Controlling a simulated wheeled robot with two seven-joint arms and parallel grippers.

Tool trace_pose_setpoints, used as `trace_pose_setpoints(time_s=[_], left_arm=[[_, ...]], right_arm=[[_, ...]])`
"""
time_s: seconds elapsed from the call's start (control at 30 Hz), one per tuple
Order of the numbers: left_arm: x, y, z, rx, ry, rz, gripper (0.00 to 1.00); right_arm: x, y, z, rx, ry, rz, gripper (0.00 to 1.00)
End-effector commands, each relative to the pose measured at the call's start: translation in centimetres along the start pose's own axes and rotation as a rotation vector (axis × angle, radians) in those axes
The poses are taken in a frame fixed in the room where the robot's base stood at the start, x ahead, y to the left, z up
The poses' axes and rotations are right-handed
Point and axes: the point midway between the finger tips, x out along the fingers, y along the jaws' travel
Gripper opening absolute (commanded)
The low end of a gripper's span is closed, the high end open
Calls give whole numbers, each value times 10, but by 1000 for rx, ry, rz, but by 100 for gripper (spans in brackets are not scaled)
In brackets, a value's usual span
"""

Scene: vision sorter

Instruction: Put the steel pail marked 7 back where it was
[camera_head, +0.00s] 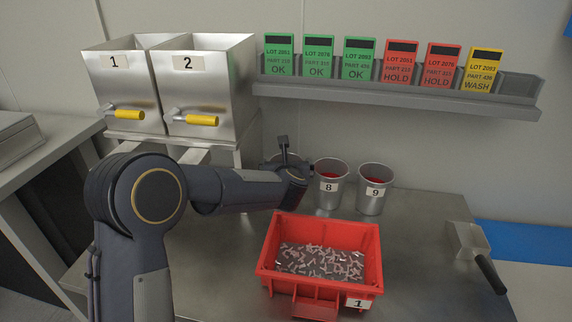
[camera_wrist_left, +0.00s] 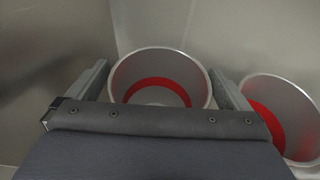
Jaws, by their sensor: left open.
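A steel pail (camera_wrist_left: 150,63) with a red band inside stands between the fingers of my left gripper (camera_wrist_left: 163,85) in the left wrist view. The fingers are open, one on each side of its rim; whether they touch it I cannot tell. In the head view my left gripper (camera_head: 288,160) is at the left end of the pail row and hides most of this pail. Its number is not visible. Pail 8 (camera_head: 329,198) stands just right of it, and pail 9 (camera_head: 371,199) further right. My right gripper is not in view.
A red bin (camera_head: 371,262) marked 1, with small pieces, sits in front of the pails. Steel hoppers 1 (camera_head: 130,82) and 2 (camera_head: 205,85) stand back left. A card rack (camera_head: 400,90) hangs above. A scoop (camera_head: 468,240) lies at right.

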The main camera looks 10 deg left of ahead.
Motion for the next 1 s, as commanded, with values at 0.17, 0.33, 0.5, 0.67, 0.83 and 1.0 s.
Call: trace_pose_setpoints(time_s=[0.17, 0.33, 0.5, 0.67, 0.83, 1.0], left_arm=[[-7, 0, 3, 0, -1, -1, 100], [-39, -1, 3, -2, -2, -3, 100], [-77, -1, 3, 0, -3, -4, 100], [-104, -1, 3, -1, -1, -3, 100], [-119, 0, 2, 0, 0, -1, 100], [-122, 0, 3, 4, -1, -3, 100]], right_arm=[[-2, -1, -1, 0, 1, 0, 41], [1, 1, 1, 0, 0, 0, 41], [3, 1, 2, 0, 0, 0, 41], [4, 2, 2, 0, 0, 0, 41], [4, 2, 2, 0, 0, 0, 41], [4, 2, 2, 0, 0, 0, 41]])
